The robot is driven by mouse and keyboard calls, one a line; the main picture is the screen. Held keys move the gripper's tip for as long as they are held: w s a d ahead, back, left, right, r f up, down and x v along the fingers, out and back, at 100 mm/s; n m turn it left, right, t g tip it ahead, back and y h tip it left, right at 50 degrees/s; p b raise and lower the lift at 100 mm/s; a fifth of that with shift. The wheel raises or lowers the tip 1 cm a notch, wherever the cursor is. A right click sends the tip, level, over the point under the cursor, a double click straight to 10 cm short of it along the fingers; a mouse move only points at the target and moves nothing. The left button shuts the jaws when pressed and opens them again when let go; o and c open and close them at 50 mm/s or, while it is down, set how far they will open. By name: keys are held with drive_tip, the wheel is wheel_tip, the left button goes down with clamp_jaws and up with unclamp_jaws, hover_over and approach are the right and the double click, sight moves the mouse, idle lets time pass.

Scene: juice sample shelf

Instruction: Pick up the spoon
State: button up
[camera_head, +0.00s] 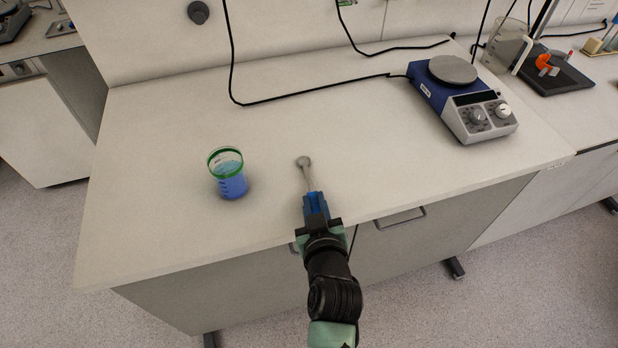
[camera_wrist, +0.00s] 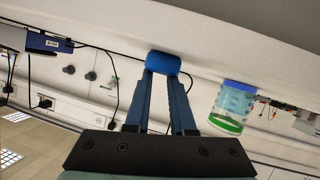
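The spoon (camera_head: 304,164) has a round grey bowl and a thin shaft, and points away from my gripper over the bench. In the wrist view a rounded blue piece (camera_wrist: 163,62), which looks like the end of its handle, sits at my fingertips. My gripper (camera_head: 316,198) has blue fingers and is right at the near end of the spoon. In the wrist view a gap shows between the fingers of my gripper (camera_wrist: 163,78). I cannot tell whether they press on the blue piece. The head view does not show the handle clearly.
A beaker of blue liquid with a green rim (camera_head: 228,178) stands left of the spoon; it also shows in the wrist view (camera_wrist: 234,106). A hotplate stirrer (camera_head: 470,108) stands at the back right, with black cables behind. The bench (camera_head: 150,130) is clear around the spoon.

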sight(312, 192)
drive_tip(key=shift+x, duration=1.9)
drive_tip(key=shift+a+r, duration=0.1)
clamp_jaws()
